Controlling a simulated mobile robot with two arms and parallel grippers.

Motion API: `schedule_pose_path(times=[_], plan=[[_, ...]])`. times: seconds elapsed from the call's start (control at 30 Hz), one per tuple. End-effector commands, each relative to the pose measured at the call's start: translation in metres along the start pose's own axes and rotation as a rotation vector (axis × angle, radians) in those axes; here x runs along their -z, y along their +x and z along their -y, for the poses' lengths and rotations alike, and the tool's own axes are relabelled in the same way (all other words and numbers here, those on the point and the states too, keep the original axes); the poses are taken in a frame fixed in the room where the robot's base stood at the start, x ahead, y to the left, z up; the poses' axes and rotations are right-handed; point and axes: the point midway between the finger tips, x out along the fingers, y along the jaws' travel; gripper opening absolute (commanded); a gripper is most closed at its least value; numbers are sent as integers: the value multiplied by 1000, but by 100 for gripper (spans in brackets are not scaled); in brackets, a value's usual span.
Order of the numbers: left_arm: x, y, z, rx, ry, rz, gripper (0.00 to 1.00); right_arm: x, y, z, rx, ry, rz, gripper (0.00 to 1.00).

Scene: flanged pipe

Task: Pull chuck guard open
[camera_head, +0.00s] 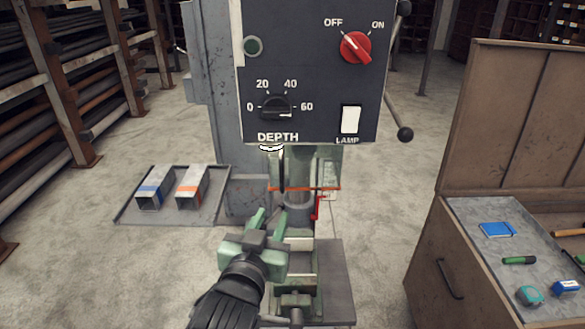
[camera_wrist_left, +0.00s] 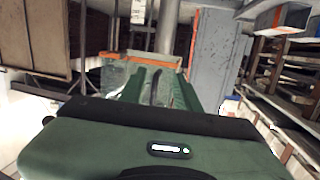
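The chuck guard (camera_head: 305,189) is a clear panel with an orange edge, hanging below the drill press control panel (camera_head: 312,75) in front of the spindle. In the left wrist view the guard's orange edge (camera_wrist_left: 140,58) lies across the picture, just beyond the fingers. My left gripper (camera_head: 270,218) is below and slightly left of the guard, its green fingers apart and pointing up toward it. In the left wrist view the fingers (camera_wrist_left: 158,88) are also apart, with nothing clearly held between them. I cannot tell whether they touch the guard. My right gripper is not in view.
A red lever (camera_head: 318,208) sits just right below the guard. A tray (camera_head: 215,212) with two square tubes lies at left. A wooden cabinet (camera_head: 440,255) with small tools on top stands at right. Pipe racks (camera_head: 85,90) line the left. Open floor lies between.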

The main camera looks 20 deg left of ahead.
Motion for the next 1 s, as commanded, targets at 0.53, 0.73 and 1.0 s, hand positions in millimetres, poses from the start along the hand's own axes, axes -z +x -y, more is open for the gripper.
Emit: schedule_pose_path(times=[0.53,0.73,1.0], plan=[[66,46,1,13,-27,-146,32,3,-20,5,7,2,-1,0],[66,67,1,12,-28,-144,32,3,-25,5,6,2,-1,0],[66,71,1,11,-29,-145,32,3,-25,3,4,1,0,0]])
